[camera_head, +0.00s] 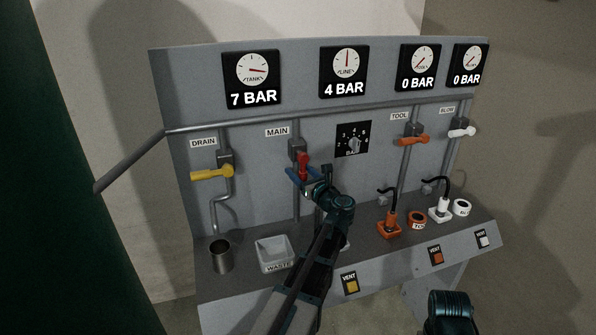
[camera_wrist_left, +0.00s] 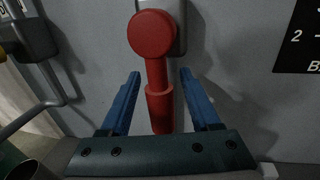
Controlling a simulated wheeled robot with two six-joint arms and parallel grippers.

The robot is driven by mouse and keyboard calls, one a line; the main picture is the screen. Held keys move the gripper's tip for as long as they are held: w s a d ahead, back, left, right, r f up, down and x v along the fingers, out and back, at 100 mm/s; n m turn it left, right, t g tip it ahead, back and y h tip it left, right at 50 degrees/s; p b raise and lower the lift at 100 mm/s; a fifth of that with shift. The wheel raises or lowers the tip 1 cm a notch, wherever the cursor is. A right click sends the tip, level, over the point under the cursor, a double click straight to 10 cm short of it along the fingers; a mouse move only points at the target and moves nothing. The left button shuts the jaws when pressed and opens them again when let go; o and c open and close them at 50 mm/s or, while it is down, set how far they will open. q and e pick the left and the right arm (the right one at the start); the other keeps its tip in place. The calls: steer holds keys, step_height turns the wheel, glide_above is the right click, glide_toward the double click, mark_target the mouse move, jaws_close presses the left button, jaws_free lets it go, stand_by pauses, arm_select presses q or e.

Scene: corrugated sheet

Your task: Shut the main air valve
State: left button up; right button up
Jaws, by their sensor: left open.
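The main air valve has a red handle (camera_head: 303,163) under the MAIN label, and the handle hangs down along its vertical pipe. In the left wrist view the red handle (camera_wrist_left: 159,100) has a round red hub at its top. My left gripper (camera_head: 301,177) is open at the handle, with its blue fingers pointing to the panel. In the left wrist view the fingers (camera_wrist_left: 161,100) stand on either side of the lower handle, with a visible gap on each side. My right gripper is not in view.
The yellow drain handle (camera_head: 212,174) lies left of the main valve, and the pressure dial (camera_head: 353,141) right of it. Orange (camera_head: 411,140) and white (camera_head: 461,132) handles are farther right. A waste bin (camera_head: 275,253) and metal cup (camera_head: 221,256) stand on the ledge. The line gauge (camera_head: 344,71) reads 4 bar.

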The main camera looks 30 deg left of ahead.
arm_select(q)
steer(key=shift+w+a, duration=0.2)
steer(key=shift+a, duration=0.2)
jaws_close()
stand_by(1.3)
